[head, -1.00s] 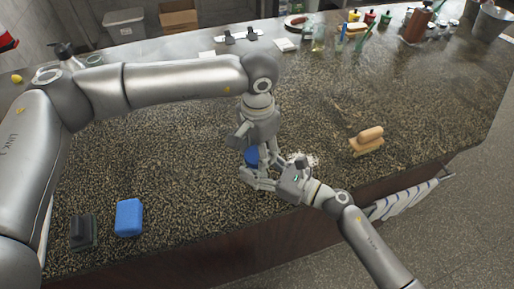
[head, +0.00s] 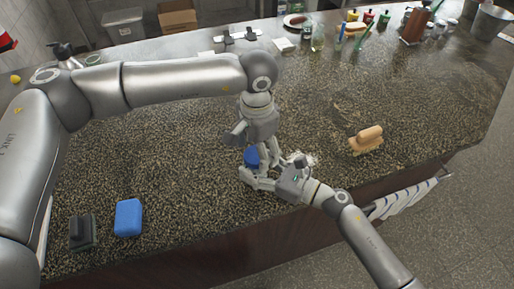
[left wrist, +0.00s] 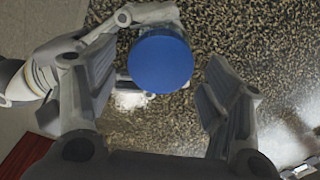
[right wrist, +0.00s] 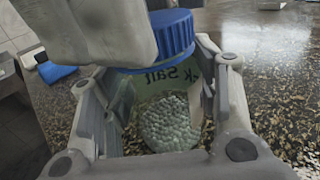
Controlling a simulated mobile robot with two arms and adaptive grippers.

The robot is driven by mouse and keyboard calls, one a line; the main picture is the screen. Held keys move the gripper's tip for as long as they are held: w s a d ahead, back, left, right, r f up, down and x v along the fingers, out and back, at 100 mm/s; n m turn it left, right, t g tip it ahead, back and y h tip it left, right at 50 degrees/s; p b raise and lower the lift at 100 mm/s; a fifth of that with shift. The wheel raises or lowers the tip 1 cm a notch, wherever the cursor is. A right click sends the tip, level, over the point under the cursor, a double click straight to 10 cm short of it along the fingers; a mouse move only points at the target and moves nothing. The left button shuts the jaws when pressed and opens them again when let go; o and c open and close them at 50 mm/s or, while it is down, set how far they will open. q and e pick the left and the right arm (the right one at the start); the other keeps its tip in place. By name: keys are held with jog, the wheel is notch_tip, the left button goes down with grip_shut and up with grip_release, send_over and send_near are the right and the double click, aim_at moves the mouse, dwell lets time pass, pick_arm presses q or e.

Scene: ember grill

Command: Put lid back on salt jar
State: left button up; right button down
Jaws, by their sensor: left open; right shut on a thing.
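The salt jar (right wrist: 170,115) is clear, with "Salt" lettering and pale grains inside. My right gripper (head: 262,180) is shut around the jar's body and holds it upright. The blue ribbed lid (right wrist: 172,36) sits on top of the jar; I cannot tell whether it is fully seated. The lid also shows as a round disc in the left wrist view (left wrist: 160,62) and in the head view (head: 251,157). My left gripper (left wrist: 160,88) is open above the lid, a finger on each side, with gaps between. One of its fingers hides part of the lid in the right wrist view.
A wooden-handled brush (head: 366,139) is to the right. A blue block (head: 128,217) and a dark scrubber (head: 82,232) are front left. Bottles and utensils stand at the back right.

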pick_arm(q)
notch_tip(320, 180, up, 4)
jog(key=shift+r, duration=0.15)
jog(key=shift+c, duration=0.5)
